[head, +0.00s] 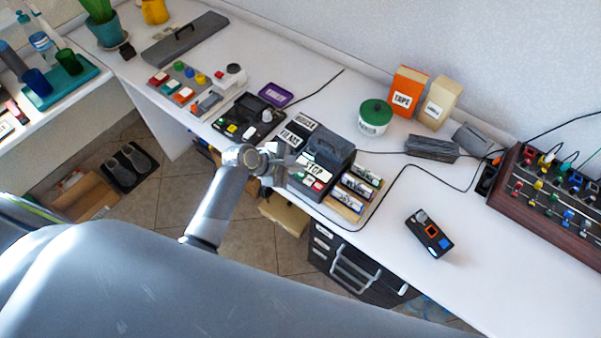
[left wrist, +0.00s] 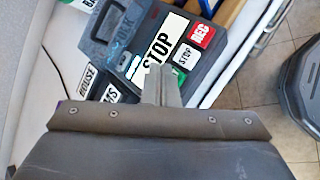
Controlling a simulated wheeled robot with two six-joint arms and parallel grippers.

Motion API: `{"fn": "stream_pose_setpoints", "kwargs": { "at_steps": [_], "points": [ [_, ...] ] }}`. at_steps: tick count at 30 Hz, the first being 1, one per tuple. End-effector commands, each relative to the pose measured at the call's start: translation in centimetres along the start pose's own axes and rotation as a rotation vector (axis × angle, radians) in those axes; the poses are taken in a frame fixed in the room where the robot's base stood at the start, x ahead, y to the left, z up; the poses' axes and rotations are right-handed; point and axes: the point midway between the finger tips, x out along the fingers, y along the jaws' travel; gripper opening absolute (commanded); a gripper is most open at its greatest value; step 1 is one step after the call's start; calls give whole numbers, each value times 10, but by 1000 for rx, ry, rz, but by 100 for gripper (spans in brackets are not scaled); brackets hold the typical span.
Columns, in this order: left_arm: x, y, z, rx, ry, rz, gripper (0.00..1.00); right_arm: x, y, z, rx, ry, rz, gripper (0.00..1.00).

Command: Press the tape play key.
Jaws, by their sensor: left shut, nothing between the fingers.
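The tape deck, a dark grey box with a handle (head: 328,150), stands at the table's front edge; it also shows in the left wrist view (left wrist: 118,42). It bears a large white STOP label (left wrist: 163,42). Beside that are a red REC key (left wrist: 201,36) and a small white STOP key (left wrist: 186,57). Green shows beside my fingers, partly hidden; I cannot read a play label. My left gripper (head: 286,167) is at the deck's left side in the head view. Its closed, empty fingers (left wrist: 160,72) overlap the deck's key end in the wrist view; contact cannot be told.
Labelled cassettes (head: 354,190) lie right of the deck. A black panel with lit keys (head: 245,120) stands to its left. A green-lidded tin (head: 374,118) stands behind. A black cable runs across the table to the right. A drawer unit (head: 350,270) stands below the front edge.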

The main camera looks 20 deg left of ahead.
Motion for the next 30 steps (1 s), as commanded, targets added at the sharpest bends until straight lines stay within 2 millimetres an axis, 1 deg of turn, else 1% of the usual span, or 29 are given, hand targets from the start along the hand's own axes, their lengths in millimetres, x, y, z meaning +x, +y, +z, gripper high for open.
{"fn": "stream_pose_setpoints", "kwargs": {
  "at_steps": [30],
  "points": [
    [7, -5, -5, 0, 0, 0, 0, -2, 2, 0, -1, 0, 2, 37]
  ]
}}
